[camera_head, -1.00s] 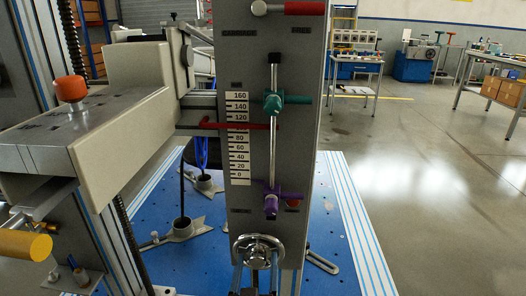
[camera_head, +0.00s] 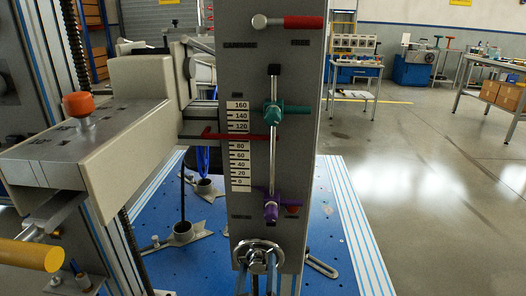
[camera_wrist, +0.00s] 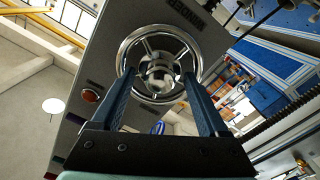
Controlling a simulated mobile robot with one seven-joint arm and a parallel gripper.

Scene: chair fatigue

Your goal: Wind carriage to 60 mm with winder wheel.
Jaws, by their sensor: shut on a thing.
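The chrome winder wheel (camera_head: 257,244) is low on the front of the grey panel (camera_head: 240,70). In the wrist view the wheel (camera_wrist: 158,31) faces me, with its spokes and hub visible. My gripper (camera_wrist: 156,84) is shut on the wheel, with one dark finger on each side of it. The white scale (camera_head: 239,164) on the panel runs from 0 to 160. The red pointer (camera_head: 225,136) crosses it between the 80 and 120 marks, near 100. Which part is the carriage itself is not clear to me.
A red-handled lever (camera_head: 302,22) points right above the FREE label. A teal clamp (camera_head: 275,113) and a purple clamp (camera_head: 271,204) sit on a vertical rod beside the scale. A beige arm (camera_head: 125,150) with an orange knob (camera_head: 78,104) juts out at left. Open floor lies right.

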